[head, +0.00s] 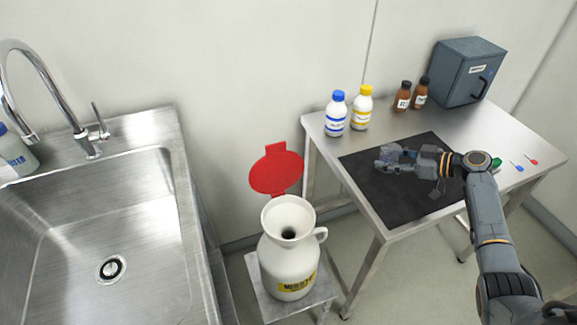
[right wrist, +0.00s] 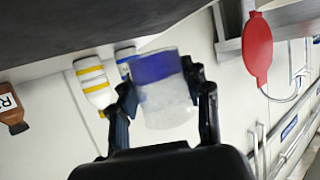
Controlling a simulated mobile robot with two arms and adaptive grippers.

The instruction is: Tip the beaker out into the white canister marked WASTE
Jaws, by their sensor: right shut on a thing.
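The white canister marked WASTE (head: 288,262) stands on a low stand between the sink and the table. Its red lid (head: 277,172) is swung open behind the funnel-like mouth, and it also shows in the right wrist view (right wrist: 257,48). My right gripper (head: 392,158) is over the black mat on the table, to the right of the canister. It is shut on a clear beaker (right wrist: 165,102) with blue liquid in it, seen between the fingers in the right wrist view. In the head view the beaker is hard to make out. My left gripper is not in view.
A steel table (head: 465,125) bears a black mat (head: 405,205), blue-capped (head: 336,113) and yellow-capped (head: 361,108) white bottles, two brown bottles (head: 403,97) and a grey cabinet (head: 468,72). A sink (head: 75,240) with a tall tap (head: 70,115) is at left.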

